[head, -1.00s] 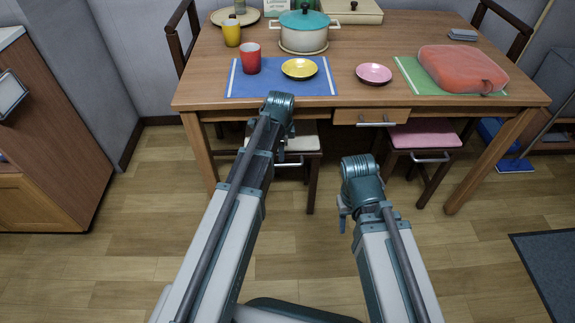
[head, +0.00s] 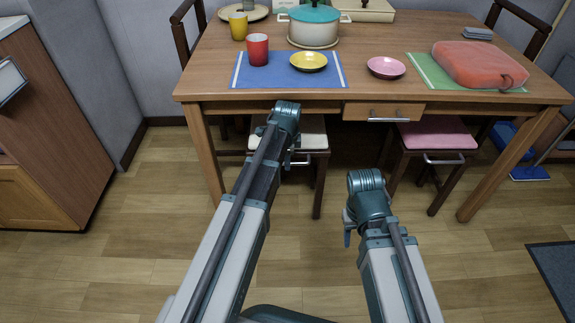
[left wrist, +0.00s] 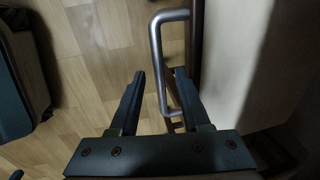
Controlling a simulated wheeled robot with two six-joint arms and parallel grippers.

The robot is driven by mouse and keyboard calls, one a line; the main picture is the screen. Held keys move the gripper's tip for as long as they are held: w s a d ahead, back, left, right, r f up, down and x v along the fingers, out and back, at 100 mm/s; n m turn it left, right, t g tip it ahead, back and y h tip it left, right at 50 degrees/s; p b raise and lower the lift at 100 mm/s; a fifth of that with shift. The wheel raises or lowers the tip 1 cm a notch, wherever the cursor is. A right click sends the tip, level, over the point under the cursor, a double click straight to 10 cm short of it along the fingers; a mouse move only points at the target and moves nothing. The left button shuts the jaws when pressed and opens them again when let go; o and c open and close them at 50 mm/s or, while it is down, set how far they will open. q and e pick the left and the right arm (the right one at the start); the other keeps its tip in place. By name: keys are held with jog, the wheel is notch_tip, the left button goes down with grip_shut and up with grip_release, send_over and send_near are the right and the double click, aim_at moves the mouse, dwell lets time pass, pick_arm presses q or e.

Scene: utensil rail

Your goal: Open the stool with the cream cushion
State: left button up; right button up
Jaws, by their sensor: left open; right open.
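The stool with the cream cushion (head: 314,138) is tucked under the table's left part, with its metal handle (head: 300,161) on the front. In the left wrist view the cream cushion (left wrist: 240,60) fills the right side and the handle (left wrist: 158,50) stands out from it. My left gripper (left wrist: 158,82) is open, with the handle's bar between its fingers; I cannot tell whether they touch it. In the head view my left arm partly hides this stool. My right gripper (head: 347,232) is open and in front of the table, apart from the stools, partly hidden by its own wrist.
A stool with a pink cushion (head: 436,134) stands under the table's right part. The wooden table (head: 380,90) has a drawer (head: 384,112) and carries cups, plates, a pot and a red bag (head: 478,66). A cabinet (head: 50,140) stands at left. The floor before the table is clear.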

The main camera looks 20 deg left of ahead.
pick_arm(q)
jog(key=shift+f, duration=0.1)
grip_shut()
dwell(1.4)
